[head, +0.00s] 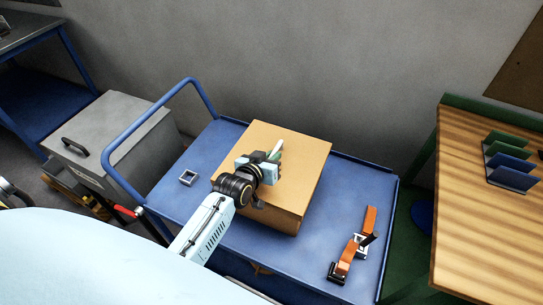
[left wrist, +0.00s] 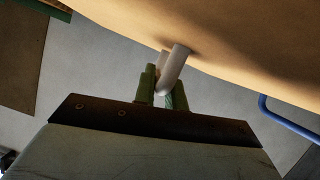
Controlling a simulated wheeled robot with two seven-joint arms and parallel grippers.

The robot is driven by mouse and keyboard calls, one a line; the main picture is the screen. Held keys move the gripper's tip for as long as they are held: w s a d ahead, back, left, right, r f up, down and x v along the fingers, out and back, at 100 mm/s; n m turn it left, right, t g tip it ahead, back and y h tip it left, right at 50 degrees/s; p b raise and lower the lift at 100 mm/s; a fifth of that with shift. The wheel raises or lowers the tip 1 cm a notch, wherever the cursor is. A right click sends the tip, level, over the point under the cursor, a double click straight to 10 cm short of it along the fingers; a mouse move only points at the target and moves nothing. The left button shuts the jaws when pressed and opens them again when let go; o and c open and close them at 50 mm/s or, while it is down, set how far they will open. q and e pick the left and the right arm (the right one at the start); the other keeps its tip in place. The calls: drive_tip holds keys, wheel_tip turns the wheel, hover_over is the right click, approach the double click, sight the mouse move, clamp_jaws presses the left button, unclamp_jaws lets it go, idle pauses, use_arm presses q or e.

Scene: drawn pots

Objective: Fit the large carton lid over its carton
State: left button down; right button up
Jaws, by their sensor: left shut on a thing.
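The large carton lid (head: 295,150) is a tan, flat-topped piece over the middle of the blue cart. In the left wrist view its tan surface (left wrist: 240,35) fills the top, with a pale handle (left wrist: 178,65) standing out from it. My left gripper (head: 272,157) is at the lid's top, shut on this handle; its green fingers (left wrist: 162,88) close around it. Tan sides show below the lid's top edge, but I cannot tell lid from carton there, nor whether the lid is seated. My right gripper is not in view.
The blue cart (head: 225,145) has a raised tube handle (head: 150,115) at its left. A small metal square (head: 188,177) lies left of the tan box, and an orange tool (head: 345,262) lies at right. A wooden table (head: 480,220) with a coloured rack (head: 512,165) stands further right.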

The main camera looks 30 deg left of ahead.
use_arm(q)
drive_tip(key=shift+f, duration=0.2)
drive_tip(key=c, duration=1.4)
unclamp_jaws()
drive_tip(key=shift+o, duration=0.2)
drive_tip(key=shift+s, duration=0.1)
drive_tip(key=v, duration=1.3)
drive_tip(key=shift+s, duration=0.1)
